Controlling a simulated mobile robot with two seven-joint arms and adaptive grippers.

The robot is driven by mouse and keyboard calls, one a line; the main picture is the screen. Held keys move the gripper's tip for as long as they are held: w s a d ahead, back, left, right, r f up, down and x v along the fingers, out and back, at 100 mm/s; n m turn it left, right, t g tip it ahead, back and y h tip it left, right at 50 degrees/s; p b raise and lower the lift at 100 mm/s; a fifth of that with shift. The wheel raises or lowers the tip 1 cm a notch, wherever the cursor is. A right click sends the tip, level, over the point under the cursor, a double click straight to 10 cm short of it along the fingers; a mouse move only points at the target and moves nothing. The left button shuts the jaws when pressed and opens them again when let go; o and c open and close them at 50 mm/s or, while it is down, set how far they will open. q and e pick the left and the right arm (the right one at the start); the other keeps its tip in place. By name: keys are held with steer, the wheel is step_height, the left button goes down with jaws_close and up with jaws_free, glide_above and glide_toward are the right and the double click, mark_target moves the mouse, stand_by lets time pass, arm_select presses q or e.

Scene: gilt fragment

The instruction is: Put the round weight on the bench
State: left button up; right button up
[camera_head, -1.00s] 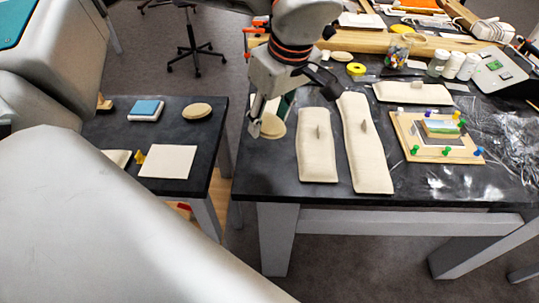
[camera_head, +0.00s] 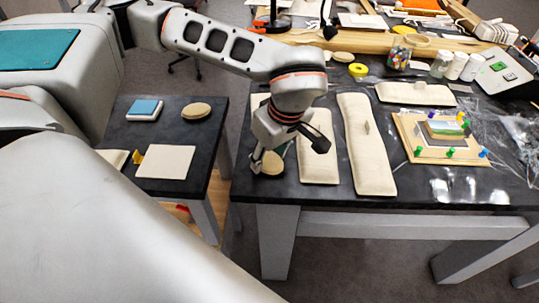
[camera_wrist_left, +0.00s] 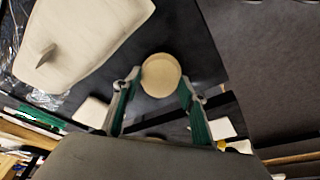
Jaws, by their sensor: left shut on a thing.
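The round weight (camera_head: 271,165) is a flat cream disc at the left end of the large black-topped table (camera_head: 420,185). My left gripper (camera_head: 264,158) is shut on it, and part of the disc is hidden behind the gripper. In the left wrist view the round weight (camera_wrist_left: 161,75) sits between the two green-padded fingers, over the black top. I cannot tell whether it touches the top. A similar round disc (camera_head: 196,111) lies on the small black table (camera_head: 205,140) at the left. My right gripper is not in view.
Long cream weights (camera_head: 366,145) lie just right of my left gripper. A board with coloured pins (camera_head: 440,137) and clear plastic film are further right. The small table holds a blue-topped block (camera_head: 145,109) and a cream square (camera_head: 166,161). A gap separates the tables.

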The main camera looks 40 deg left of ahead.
mark_target(278, 170)
arm_select(q)
steer(key=o, duration=1.4)
steer(key=shift+f, duration=0.15)
steer(key=shift+c, duration=0.2)
steer(key=p+v, duration=0.1)
steer(key=v, duration=1.1)
steer(key=shift+s+d, duration=0.1)
steer(key=shift+s, duration=0.05)
